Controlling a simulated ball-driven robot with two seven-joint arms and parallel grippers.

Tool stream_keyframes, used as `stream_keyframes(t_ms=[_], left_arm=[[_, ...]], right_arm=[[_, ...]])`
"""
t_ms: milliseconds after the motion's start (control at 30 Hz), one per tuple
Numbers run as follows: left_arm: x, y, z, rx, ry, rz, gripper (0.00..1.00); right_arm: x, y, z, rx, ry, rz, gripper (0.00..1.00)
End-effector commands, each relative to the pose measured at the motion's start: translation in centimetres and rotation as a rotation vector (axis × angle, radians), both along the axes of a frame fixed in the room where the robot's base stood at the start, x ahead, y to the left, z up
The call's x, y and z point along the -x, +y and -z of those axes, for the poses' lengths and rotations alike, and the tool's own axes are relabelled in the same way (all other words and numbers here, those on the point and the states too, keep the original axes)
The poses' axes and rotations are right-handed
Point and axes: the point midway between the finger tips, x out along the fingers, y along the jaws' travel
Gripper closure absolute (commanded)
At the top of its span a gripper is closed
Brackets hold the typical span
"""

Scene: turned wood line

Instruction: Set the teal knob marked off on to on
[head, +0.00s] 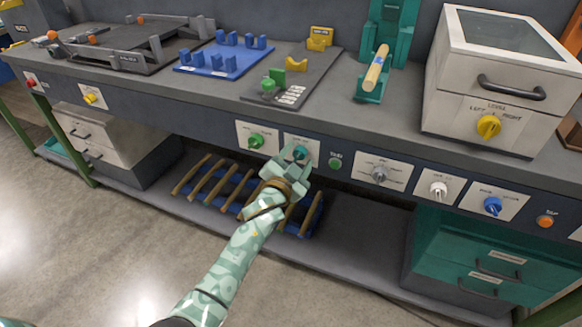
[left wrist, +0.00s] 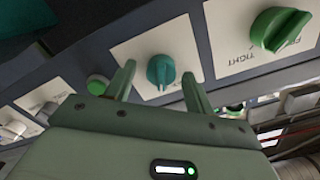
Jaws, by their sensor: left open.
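The teal knob (head: 300,152) sits on a white label plate on the bench's front panel. In the left wrist view the teal knob (left wrist: 160,71) shows with its grip bar roughly upright in that picture; its off and on marks cannot be read. My left gripper (head: 291,170) is open in front of the plate. In the left wrist view its two fingers stand on either side of the knob, with a gap on each side. Part of the plate is hidden behind the gripper in the head view. My right gripper is not in view.
A green knob (head: 256,141) is left of the teal one; a green button (head: 335,161) and a grey knob (head: 379,174) are right. White (head: 438,188) and blue knobs (head: 493,205) follow. A slatted blue rack (head: 305,213) lies below on the lower shelf.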

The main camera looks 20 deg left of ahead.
Motion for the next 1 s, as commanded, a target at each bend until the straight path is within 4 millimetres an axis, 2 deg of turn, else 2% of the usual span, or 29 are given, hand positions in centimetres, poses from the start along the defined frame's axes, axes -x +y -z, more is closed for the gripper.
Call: stream_keyframes(t_ms=[167, 400, 600, 800, 1000], left_arm=[[2.7, 0.1, -0.5, 0.000, 0.000, -0.001, 0.46], [9.3, 0.3, -0.6, 0.002, -0.001, -0.001, 0.46], [13.8, 0.5, -0.3, 0.000, 0.002, -0.001, 0.46], [15.9, 0.5, -0.1, 0.000, 0.001, 0.000, 0.46], [16.1, 0.5, 0.0, -0.001, 0.001, 0.000, 0.46]], right_arm=[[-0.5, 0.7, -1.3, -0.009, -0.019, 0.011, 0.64], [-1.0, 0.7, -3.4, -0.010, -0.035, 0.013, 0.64], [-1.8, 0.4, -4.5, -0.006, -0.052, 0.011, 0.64], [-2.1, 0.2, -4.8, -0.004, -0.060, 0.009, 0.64], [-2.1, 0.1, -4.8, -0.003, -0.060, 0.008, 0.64]])
